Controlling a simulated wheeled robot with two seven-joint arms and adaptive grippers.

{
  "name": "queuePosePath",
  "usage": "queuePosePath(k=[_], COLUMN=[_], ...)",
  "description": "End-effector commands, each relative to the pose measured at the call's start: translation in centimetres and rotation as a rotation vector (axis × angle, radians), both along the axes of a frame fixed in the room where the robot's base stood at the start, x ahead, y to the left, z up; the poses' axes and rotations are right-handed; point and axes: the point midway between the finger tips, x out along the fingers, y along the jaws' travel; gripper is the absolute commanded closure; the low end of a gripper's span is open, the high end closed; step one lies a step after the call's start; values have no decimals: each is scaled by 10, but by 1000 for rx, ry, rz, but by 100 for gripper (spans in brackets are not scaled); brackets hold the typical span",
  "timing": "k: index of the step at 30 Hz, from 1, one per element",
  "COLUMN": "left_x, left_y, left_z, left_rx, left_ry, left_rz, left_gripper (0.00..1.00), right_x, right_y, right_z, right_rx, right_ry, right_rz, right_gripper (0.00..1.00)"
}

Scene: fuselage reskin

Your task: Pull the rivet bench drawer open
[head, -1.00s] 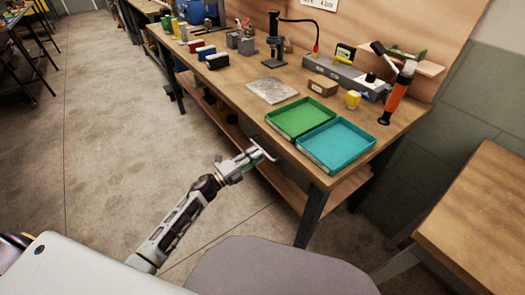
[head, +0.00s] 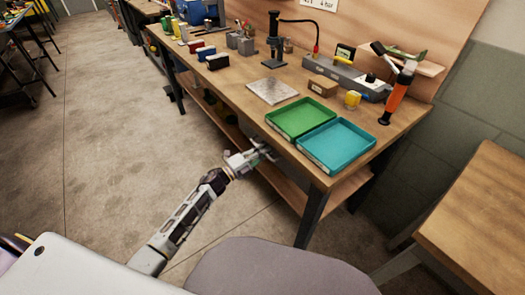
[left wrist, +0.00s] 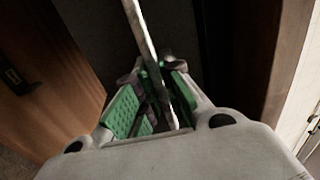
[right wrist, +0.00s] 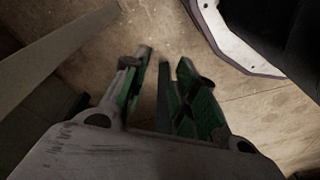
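The rivet bench (head: 228,92) is a wooden-topped workbench. Its drawer front under the top is in shadow and hard to make out. My left gripper (head: 264,152) is at the bench's front edge, below the green tray. In the left wrist view, a pale metal bar (left wrist: 143,28), which looks like the drawer handle, runs between the green-padded fingers of my left gripper (left wrist: 163,80). The fingers look apart around the bar; firm contact cannot be seen. My right gripper (right wrist: 157,62) shows only in the right wrist view, empty, with a gap between its fingers, above the floor.
A green tray (head: 300,118) and a teal tray (head: 336,145) lie on the bench near its front edge. A grey rounded seat-like shape (head: 280,268) is close in front. A wooden table (head: 480,210) stands at right. Floor (head: 110,150) is clear at left.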

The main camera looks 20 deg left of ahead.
Motion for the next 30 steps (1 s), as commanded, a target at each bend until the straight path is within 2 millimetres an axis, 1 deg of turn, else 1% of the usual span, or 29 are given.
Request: queuePosePath(k=[11, 17, 21, 23, 24, 30], left_x=[-1, -6, -15, -20, -24, -49], left_y=[0, 4, 11, 16, 19, 38], left_z=[-1, -1, -2, -1, -1, -1], left_rx=[1, 2, 2, 1, 2, 2], left_ry=[2, 2, 5, 5, 4, 5], left_rz=[0, 0, 1, 2, 1, 1], left_gripper=[100, 100, 100, 100, 100, 100], right_x=[3, 2, -3, -6, -6, -9], right_y=[0, 0, -2, -3, -5, -12], right_z=[0, -2, -10, -18, -24, -45], right_rx=[0, 0, -2, -4, -7, -15], right_ry=[-3, -6, -1, -2, -2, -13], right_rz=[0, -1, -2, -5, -6, -9], right_gripper=[72, 72, 72, 72, 72, 72])
